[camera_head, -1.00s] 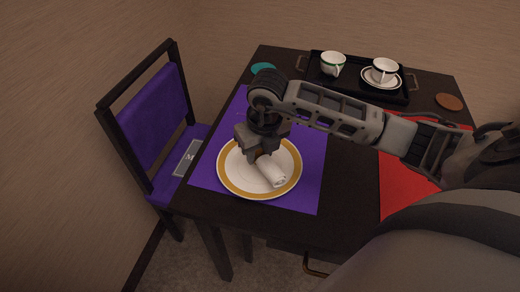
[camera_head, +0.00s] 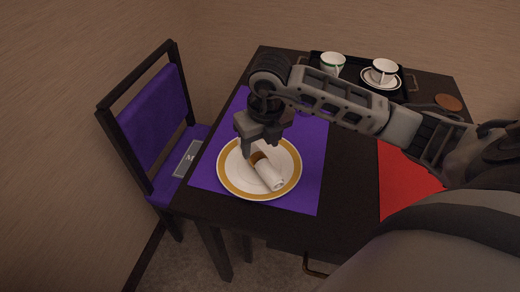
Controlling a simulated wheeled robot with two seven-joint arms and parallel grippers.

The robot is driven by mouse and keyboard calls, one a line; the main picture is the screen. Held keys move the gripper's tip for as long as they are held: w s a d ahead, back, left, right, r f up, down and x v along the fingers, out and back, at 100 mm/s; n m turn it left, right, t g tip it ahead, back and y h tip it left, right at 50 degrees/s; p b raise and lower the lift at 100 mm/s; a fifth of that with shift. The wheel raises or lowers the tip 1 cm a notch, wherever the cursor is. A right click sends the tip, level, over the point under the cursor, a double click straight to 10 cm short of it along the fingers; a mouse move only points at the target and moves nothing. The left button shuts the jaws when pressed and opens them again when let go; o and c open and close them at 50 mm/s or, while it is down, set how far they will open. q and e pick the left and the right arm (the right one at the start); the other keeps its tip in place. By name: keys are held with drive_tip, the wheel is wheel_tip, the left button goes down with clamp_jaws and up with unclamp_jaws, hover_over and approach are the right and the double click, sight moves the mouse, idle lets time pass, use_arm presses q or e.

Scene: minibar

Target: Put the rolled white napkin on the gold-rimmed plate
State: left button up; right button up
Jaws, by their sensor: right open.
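The rolled white napkin (camera_head: 269,174) lies on the gold-rimmed plate (camera_head: 230,178), right of the plate's middle, with a brown band near its upper end. The plate rests on a purple placemat (camera_head: 310,165). My right gripper (camera_head: 257,150) is open just above the napkin's upper end and the far part of the plate. It hides a little of both. I cannot tell whether a fingertip touches the napkin. My left gripper is not in view.
A black tray (camera_head: 404,95) at the back holds a white cup (camera_head: 333,62) and another cup (camera_head: 383,70) on a saucer. A brown coaster (camera_head: 449,102) lies at right, a red placemat (camera_head: 403,187) under my right arm. A purple chair (camera_head: 152,115) stands left.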

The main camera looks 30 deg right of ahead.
sight(264, 161)
wheel_tip(264, 161, up, 8)
drive_tip(key=s, duration=0.1)
drive_tip(key=shift+s+r, duration=0.15)
drive_tip(key=shift+r, duration=0.1)
idle(0.4)
